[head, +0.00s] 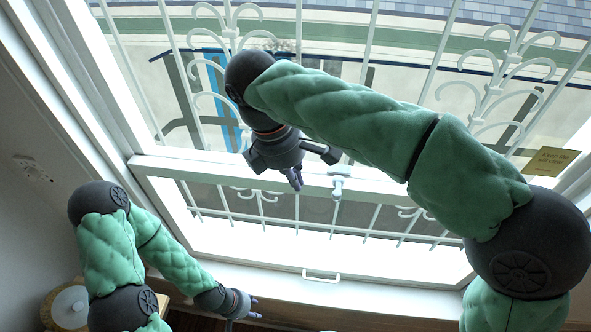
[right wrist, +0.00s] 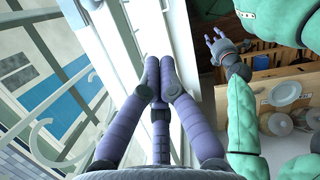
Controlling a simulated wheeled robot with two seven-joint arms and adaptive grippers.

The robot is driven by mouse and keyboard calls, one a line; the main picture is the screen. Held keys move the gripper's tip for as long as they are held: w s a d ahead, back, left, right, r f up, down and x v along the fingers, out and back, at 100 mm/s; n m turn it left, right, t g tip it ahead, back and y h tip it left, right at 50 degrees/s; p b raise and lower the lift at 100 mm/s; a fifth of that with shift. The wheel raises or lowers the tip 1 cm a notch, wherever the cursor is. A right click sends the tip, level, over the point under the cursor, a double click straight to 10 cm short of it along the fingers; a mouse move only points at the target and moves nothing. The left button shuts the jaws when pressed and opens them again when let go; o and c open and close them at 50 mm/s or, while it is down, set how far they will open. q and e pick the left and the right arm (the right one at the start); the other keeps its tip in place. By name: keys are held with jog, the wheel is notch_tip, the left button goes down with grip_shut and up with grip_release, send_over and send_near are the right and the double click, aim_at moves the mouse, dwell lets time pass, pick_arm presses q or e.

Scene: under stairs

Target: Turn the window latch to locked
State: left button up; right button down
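The white window latch (head: 338,183) sits on the horizontal middle rail (head: 215,168) of the white window in the head view. Its lever appears to hang down from the rail. My right gripper (head: 297,182) is just left of the latch, pointing down near the rail, apart from the latch in the picture. In the right wrist view its fingers (right wrist: 160,75) are together with nothing seen between them. I cannot make out the latch in that view. My left gripper (head: 254,308) is low, below the sill, with its fingers apart and empty; it also shows in the right wrist view (right wrist: 217,42).
A white pull handle (head: 321,276) is on the lower window frame. White scrolled bars (head: 370,50) stand outside the glass. A yellow note (head: 551,161) is at the right. A round pale object (head: 70,306) is at lower left. Plates (right wrist: 285,92) sit on wooden shelving.

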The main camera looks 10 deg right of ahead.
aim_at(337, 187)
pick_arm(q)
jog(key=shift+r+p, duration=0.35)
pick_arm(e)
jog(key=d+f, duration=0.5)
jog(key=shift+d+f, duration=0.25)
jog(key=shift+f, duration=0.1)
